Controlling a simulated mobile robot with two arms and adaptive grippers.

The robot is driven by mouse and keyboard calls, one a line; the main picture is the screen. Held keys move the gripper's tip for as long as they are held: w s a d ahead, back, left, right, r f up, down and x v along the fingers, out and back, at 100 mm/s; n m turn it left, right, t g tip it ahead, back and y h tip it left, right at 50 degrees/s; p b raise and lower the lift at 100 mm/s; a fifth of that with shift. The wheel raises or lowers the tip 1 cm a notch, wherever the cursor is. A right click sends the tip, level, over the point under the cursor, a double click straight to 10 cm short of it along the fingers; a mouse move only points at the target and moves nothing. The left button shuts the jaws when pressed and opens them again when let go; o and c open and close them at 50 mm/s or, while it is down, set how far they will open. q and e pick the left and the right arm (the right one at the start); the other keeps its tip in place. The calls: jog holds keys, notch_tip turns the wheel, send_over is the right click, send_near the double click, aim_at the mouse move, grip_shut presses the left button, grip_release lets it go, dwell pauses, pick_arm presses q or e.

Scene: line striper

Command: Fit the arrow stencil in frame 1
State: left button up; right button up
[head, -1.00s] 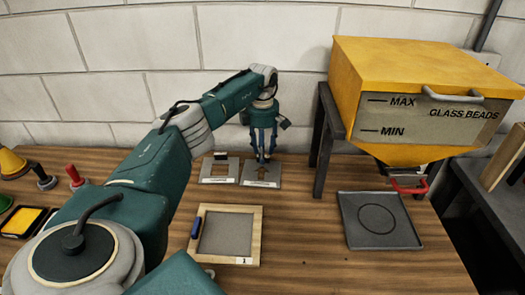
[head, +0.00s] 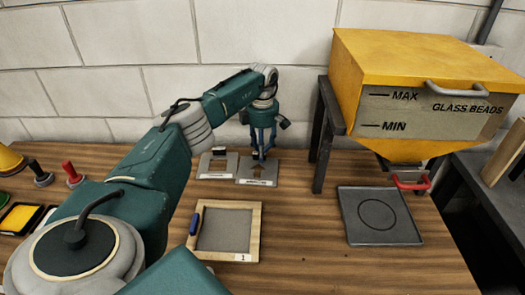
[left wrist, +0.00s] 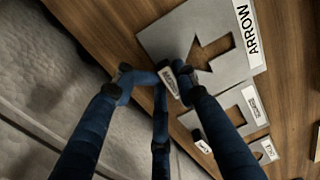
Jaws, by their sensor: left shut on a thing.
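The arrow stencil (head: 270,173) is a grey plate with an arrow cutout and a label, toward the back of the table. My left gripper (head: 262,152) is above its back part, pointing down. In the left wrist view, the gripper (left wrist: 168,80) is shut on the small labelled tab at the edge of the arrow stencil (left wrist: 175,40). I cannot tell whether the plate is clear of the table. Frame 1 (head: 257,232) is a wooden frame with a grey panel, a blue handle on its left and a label "1", nearer me. My right gripper is out of view.
Another grey stencil with a rectangular cutout (head: 204,170) lies close left of the arrow one; it also shows in the left wrist view (left wrist: 224,122). A yellow glass-bead hopper (head: 420,70) stands on dark legs at right, above a grey tray (head: 352,222). Stamps and pads are at left.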

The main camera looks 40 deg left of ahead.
pick_arm(q)
jog(key=shift+r+p, duration=0.35)
jog(key=shift+r, duration=0.2)
jog(key=shift+c, duration=1.1)
jog(key=shift+r+p, duration=0.95)
jog(key=shift+r, duration=0.35)
grip_shut()
